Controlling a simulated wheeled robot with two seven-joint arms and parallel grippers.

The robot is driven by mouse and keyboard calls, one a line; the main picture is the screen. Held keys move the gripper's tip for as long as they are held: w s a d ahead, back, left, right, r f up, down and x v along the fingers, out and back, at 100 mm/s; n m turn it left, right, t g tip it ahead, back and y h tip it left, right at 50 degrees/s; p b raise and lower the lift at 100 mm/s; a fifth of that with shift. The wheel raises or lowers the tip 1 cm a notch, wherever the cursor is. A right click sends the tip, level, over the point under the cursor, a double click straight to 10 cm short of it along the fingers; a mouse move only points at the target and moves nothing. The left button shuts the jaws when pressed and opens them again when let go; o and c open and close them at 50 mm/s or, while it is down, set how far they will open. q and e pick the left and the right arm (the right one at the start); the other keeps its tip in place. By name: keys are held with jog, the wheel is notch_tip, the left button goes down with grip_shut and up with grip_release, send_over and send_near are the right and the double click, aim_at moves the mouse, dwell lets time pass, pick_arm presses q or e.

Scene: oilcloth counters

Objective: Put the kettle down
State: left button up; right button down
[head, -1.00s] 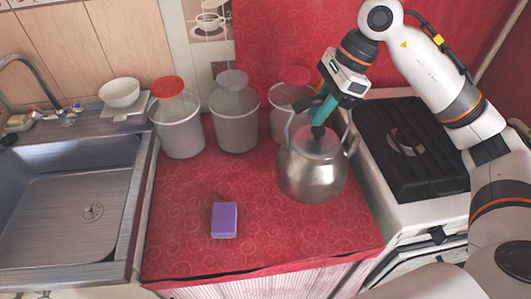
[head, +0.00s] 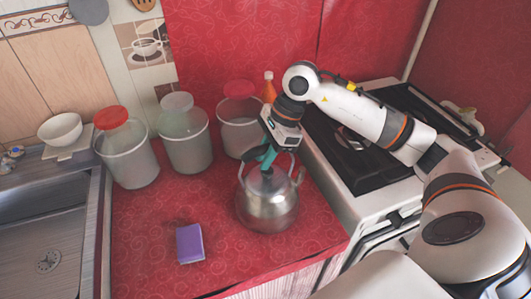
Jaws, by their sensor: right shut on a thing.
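A shiny metal kettle (head: 268,207) is upright at the right part of the red oilcloth counter (head: 150,235). Its base appears to be on the cloth or very close to it; I cannot tell which. My right gripper (head: 267,160) comes down from above and is shut on the kettle at its top handle. The fingertips are partly hidden among the handle and lid. My left gripper is not in view.
A purple sponge (head: 190,243) lies left of the kettle. Several lidded containers, including a red-lidded one (head: 128,150), stand along the back. An orange bottle (head: 268,88) is behind my gripper. The stove (head: 350,150) is to the right, the sink (head: 45,235) to the left.

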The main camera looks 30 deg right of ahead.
jog(key=shift+r, duration=0.1)
jog(key=c, duration=1.3)
grip_release()
jog(key=shift+o, duration=0.2)
jog(key=shift+r, duration=0.15)
jog(key=b+v, duration=0.1)
jog(key=v, duration=1)
jog(key=shift+s+d+r, duration=0.15)
jog(key=shift+r, duration=0.1)
